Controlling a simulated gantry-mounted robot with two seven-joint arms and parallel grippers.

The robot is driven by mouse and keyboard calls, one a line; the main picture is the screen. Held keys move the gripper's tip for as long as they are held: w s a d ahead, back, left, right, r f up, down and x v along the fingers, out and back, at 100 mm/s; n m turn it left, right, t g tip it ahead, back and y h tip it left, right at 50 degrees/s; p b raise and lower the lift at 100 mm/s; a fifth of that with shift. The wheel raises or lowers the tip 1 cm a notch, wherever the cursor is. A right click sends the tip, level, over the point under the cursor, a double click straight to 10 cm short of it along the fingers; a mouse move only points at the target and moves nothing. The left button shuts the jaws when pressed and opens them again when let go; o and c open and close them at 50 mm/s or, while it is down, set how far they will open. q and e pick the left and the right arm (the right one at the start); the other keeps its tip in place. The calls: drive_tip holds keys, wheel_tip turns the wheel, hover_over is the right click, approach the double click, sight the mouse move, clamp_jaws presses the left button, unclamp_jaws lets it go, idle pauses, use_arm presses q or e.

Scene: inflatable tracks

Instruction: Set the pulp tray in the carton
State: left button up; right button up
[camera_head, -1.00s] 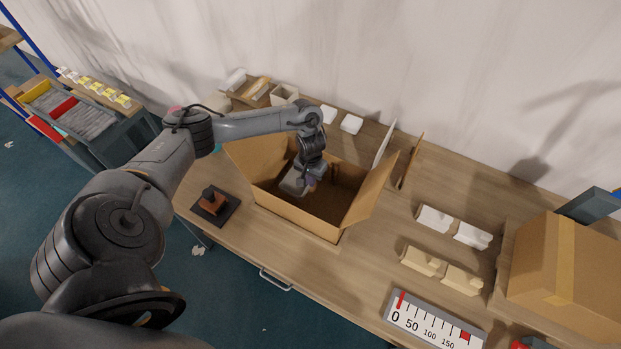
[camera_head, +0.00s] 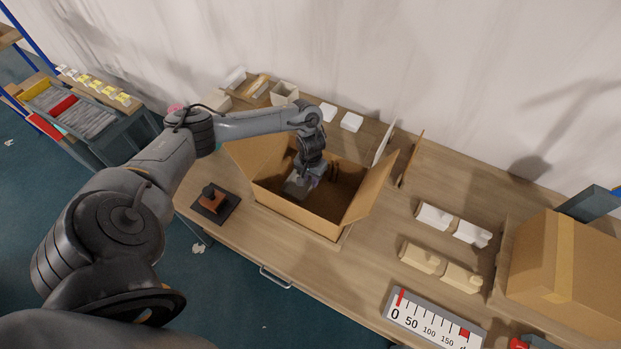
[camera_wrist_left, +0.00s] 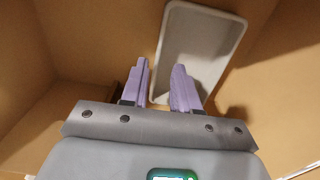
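The open carton (camera_head: 296,217) stands on the table with its flaps spread. My left gripper (camera_head: 313,182) reaches down inside it. In the left wrist view, the purple fingers of that gripper (camera_wrist_left: 160,85) are apart, with a gap between their tips. A shallow light-grey pulp tray (camera_wrist_left: 205,45) with a raised rim shows inside the carton beyond the fingers. The right finger overlaps its near part. The tray looks clear of the fingers' grip; whether it lies flat is hard to tell. My right gripper is not in view.
White moulded pieces (camera_head: 433,215) and cream ones (camera_head: 421,258) lie right of the carton. A closed box (camera_head: 565,265) stands at the far right. A scale-marked panel (camera_head: 430,318) is at the front edge. A black stand with a brown block (camera_head: 214,201) sits left.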

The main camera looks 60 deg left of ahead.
use_arm(q)
drive_tip(key=shift+r, duration=0.4)
wheel_tip(320, 180, up, 12)
drive_tip(key=p, duration=0.4)
drive_tip(key=shift+r, duration=0.1)
